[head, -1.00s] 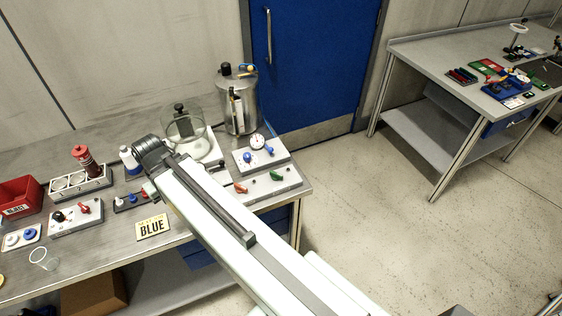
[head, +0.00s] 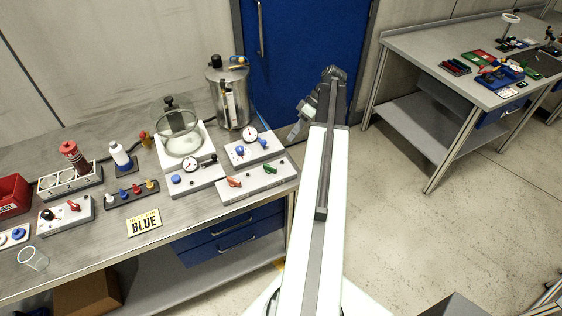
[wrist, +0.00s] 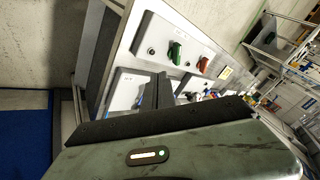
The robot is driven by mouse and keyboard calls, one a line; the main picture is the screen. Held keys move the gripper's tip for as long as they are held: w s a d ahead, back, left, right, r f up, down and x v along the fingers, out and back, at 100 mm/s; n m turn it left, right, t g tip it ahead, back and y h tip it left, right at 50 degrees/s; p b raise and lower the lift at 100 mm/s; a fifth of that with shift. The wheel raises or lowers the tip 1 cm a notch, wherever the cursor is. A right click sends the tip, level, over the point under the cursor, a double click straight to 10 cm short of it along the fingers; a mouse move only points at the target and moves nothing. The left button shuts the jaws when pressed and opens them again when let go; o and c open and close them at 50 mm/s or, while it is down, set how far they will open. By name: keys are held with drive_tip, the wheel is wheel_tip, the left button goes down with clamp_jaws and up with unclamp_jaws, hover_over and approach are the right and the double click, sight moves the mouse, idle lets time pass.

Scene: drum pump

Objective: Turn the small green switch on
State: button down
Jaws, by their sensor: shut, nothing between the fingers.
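The small green switch (head: 270,169) sits on the right part of a low white panel box (head: 262,183) at the bench's front right corner. It also shows in the wrist view (wrist: 175,52), where its handle stands out from the panel. A red switch (head: 234,182) is on the same box, to its left. My gripper (head: 293,134) is past the bench's right end, above and apart from the green switch. In the wrist view its dark fingers (wrist: 162,90) are together and empty, a short way from the box.
A gauge box with a blue knob (head: 240,152) stands right behind the panel box. A glass vessel (head: 181,138) and a steel drum (head: 230,98) stand farther back. A yellow BLUE sign (head: 144,222) lies to the left. Floor right of the bench is clear.

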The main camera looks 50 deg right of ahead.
sight(270, 169)
drive_tip(key=shift+s+d+r, duration=0.15)
drive_tip(key=shift+s+d, duration=0.65)
drive_tip(key=shift+d, duration=0.15)
drive_tip(key=b+x, duration=0.9)
drive_tip(key=x, duration=0.1)
drive_tip(key=shift+f, duration=0.45)
drive_tip(key=a, duration=0.2)
drive_tip(key=a+r+p, duration=0.1)
drive_tip(key=a, duration=0.1)
drive_tip(key=shift+s, duration=0.35)
